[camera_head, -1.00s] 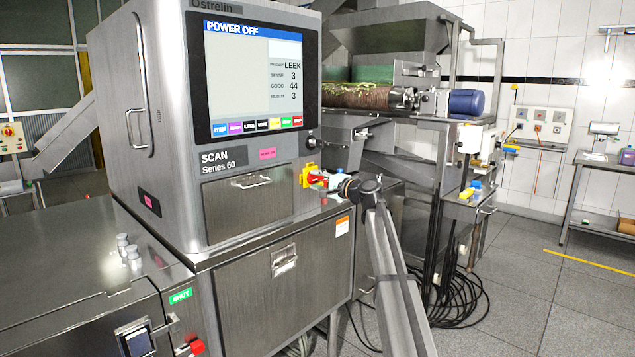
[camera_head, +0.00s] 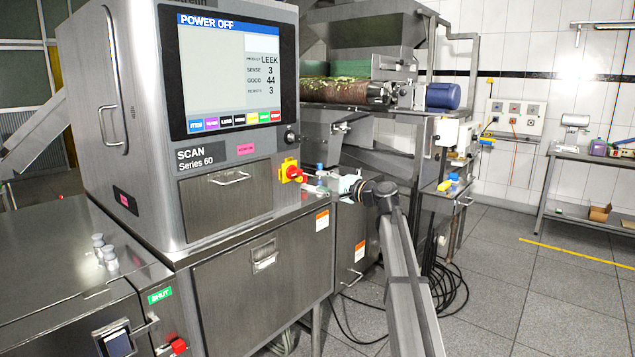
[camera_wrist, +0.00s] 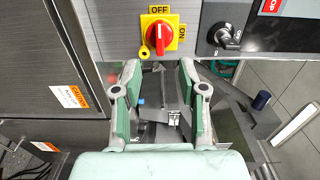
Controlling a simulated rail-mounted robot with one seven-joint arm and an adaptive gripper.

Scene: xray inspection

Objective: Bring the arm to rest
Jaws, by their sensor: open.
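My arm reaches up from the lower right in the head view, and my gripper (camera_head: 318,184) is at its far end, beside the right front corner of the scanner cabinet (camera_head: 150,120). In the wrist view my gripper (camera_wrist: 166,90) has its two green-padded fingers spread wide with nothing between them. A red rotary switch on a yellow plate (camera_wrist: 159,36) sits just beyond the fingers, its handle near vertical. The same switch (camera_head: 291,170) shows in the head view, apart from the gripper. The scanner screen (camera_head: 230,75) reads POWER OFF.
A black knob (camera_wrist: 226,37) is right of the switch. A steel machine with a roller (camera_head: 335,91) stands behind my arm, with black cables (camera_head: 450,290) on the floor. A side table (camera_head: 590,158) stands at the far right. The tiled floor at right is mostly open.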

